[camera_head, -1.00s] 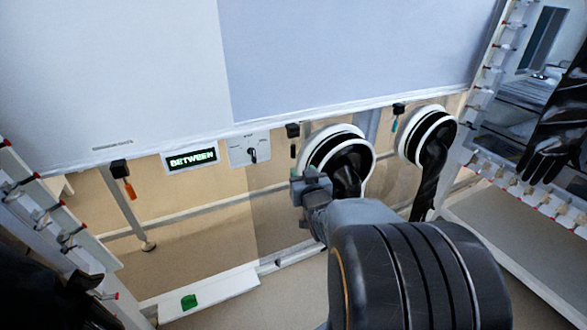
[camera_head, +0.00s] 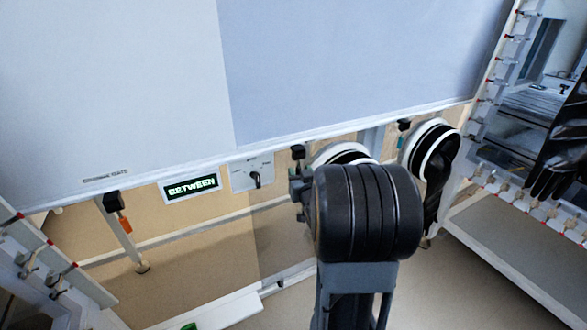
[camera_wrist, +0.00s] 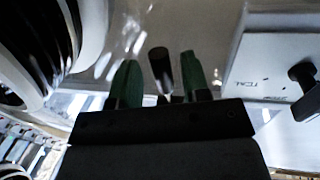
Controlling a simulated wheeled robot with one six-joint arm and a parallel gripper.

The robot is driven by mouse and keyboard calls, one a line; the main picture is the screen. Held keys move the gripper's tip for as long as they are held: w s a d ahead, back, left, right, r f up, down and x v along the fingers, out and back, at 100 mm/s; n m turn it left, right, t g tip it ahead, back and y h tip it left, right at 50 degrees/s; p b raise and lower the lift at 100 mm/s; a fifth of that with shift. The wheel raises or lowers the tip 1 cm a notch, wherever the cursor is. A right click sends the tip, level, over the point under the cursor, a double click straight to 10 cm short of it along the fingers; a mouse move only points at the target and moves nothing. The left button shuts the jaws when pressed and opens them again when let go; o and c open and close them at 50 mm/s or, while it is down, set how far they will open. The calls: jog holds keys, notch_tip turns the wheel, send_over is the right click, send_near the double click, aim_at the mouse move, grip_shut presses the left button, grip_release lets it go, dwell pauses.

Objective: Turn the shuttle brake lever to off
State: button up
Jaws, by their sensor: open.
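A small black lever (camera_head: 256,180) sits on a white plate (camera_head: 240,178) below the big pale panel, just right of a lit display (camera_head: 190,187) that reads BETWEEN. The plate's small labels are not clearly readable. My gripper (camera_wrist: 162,85) is open, with green fingers pointing toward the wall, to the left of the plate in the wrist view. A dark hanging handle (camera_wrist: 160,62) appears between the fingers; I cannot tell whether it is beyond them. In the head view my arm hides most of the gripper.
A black hook block (camera_head: 298,152) hangs right of the plate, close to my gripper. Two white-rimmed round glove ports (camera_head: 340,153) (camera_head: 432,148) stand to the right, the nearer mostly behind my arm. An orange-handled tool (camera_head: 124,222) hangs at left. Racks flank both sides.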

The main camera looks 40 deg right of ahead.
jog(key=shift+w+d, duration=0.1)
jog(key=shift+w, duration=0.2)
jog(key=shift+w, duration=0.1)
grip_shut()
dwell(0.4)
